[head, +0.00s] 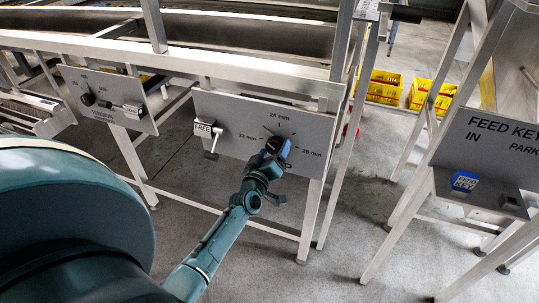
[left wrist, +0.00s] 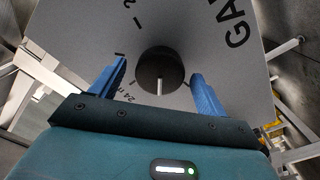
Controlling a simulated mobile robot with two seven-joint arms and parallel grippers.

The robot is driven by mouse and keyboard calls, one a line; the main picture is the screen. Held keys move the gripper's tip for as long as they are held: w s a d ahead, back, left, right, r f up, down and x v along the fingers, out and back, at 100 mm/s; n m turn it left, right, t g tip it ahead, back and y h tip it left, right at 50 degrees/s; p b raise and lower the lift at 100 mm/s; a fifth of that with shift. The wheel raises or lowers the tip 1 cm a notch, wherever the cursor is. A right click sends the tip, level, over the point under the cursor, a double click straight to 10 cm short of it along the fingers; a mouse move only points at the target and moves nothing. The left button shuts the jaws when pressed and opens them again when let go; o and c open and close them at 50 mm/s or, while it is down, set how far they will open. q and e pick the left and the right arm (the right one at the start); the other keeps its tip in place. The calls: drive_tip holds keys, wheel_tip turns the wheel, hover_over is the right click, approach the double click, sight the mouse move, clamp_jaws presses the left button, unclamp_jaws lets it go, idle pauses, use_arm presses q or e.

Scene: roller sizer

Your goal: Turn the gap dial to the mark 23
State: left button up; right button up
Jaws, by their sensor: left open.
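In the left wrist view the dial (left wrist: 158,66) shows a white pointer line toward the bottom of the picture, near the partly hidden "24 m" lettering. No mark labelled 23 is readable. My left gripper (head: 277,151) is at the dial, open, its blue fingers one on each side of the knob. In the left wrist view the gripper (left wrist: 160,76) shows gaps between fingers and knob. My right gripper is not in view.
A lever with a FREE tag (head: 203,128) is left of the dial on the same plate. Another panel (head: 105,82) with a knob is further left. A feed key panel (head: 490,135) with a blue key block (head: 465,181) stands right. Yellow crates (head: 385,87) are behind.

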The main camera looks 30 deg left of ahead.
use_arm(q)
drive_tip(key=v, duration=1.3)
drive_tip(key=shift+p, duration=0.35)
drive_tip(key=shift+f, duration=0.1)
